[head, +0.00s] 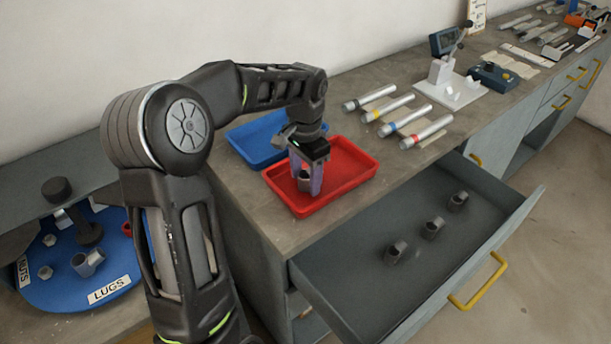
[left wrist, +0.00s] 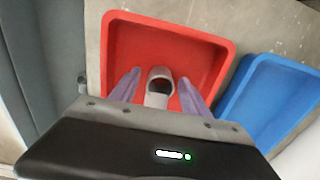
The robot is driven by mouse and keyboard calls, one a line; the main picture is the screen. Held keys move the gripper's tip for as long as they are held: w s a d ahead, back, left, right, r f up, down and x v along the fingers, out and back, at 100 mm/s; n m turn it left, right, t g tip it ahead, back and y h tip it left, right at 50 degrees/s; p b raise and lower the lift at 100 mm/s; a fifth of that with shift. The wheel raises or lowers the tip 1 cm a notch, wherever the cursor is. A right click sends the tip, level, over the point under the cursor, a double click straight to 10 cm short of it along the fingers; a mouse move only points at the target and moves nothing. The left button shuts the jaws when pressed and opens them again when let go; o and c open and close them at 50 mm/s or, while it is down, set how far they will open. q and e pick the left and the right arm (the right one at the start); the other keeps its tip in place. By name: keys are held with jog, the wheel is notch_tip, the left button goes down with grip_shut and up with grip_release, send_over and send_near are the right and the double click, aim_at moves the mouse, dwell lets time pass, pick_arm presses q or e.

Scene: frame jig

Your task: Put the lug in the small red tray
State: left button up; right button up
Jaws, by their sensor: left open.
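The lug (head: 305,182) is a small grey metal piece in the small red tray (head: 352,164). My left gripper (head: 308,186) is over the tray with its fingers reaching down around the lug. In the left wrist view the lug (left wrist: 159,86) sits between the two open fingers (left wrist: 158,92), with gaps on both sides, inside the red tray (left wrist: 170,38). Whether the lug rests on the tray floor is hard to tell. My right gripper is not in view.
A blue tray (head: 258,140) lies beside the red one. Striped metal tubes (head: 398,107) lie to the right on the bench. A round blue board (head: 60,290) labelled LUGS and NUTS is at the left.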

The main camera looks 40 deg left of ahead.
aim_at(306, 174)
pick_arm(q)
jog(key=shift+r, duration=0.25)
notch_tip(306, 174, up, 8)
jog(key=shift+w+r, duration=0.1)
jog(key=shift+r, duration=0.1)
notch_tip(306, 174, up, 4)
jog(key=p, duration=0.2)
jog(key=shift+f+p, duration=0.2)
jog(key=shift+p, duration=0.1)
jog(key=shift+f, duration=0.1)
